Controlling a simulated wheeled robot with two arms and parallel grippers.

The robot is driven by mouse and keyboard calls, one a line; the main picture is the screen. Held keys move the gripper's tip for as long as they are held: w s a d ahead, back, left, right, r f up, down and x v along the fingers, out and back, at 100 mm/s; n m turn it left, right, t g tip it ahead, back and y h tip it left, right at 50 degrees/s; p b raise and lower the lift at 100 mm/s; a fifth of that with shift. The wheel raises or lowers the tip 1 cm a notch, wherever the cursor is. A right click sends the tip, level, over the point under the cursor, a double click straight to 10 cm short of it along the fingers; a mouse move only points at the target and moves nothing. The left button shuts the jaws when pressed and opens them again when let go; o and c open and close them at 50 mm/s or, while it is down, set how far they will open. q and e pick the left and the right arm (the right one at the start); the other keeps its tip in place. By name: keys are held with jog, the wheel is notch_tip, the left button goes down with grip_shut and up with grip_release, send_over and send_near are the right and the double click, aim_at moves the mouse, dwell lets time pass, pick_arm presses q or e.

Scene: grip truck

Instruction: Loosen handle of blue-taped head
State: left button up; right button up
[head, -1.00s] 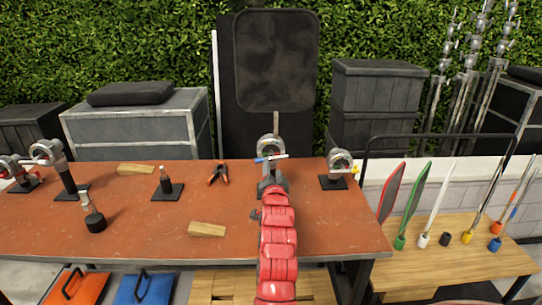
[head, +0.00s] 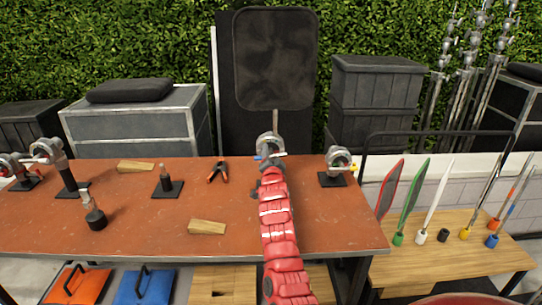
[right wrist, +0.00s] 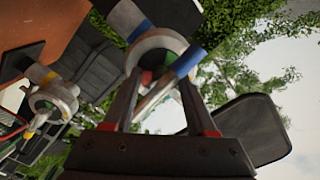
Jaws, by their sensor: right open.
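The blue-taped head (head: 268,143) is a grey round grip head at the back edge of the red-brown table, with a dark panel on a pole above it. Its handle is a metal bar with blue tape; in the right wrist view the handle (right wrist: 158,92) crosses slantwise just beyond and between my fingertips, its blue tape (right wrist: 188,62) towards the right finger. My right gripper (right wrist: 163,85) is open, with one finger on each side of the bar. In the head view my right gripper (head: 270,168) covers part of the handle. Contact cannot be told. My left gripper is out of view.
A yellow-marked head (head: 339,160) stands on a black base to the right. Pliers (head: 218,171), wooden wedges (head: 207,227) and a black-based post (head: 167,184) lie or stand left of my arm. A wooden bench (head: 450,260) with flags stands at the right.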

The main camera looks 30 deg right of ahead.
grip_shut()
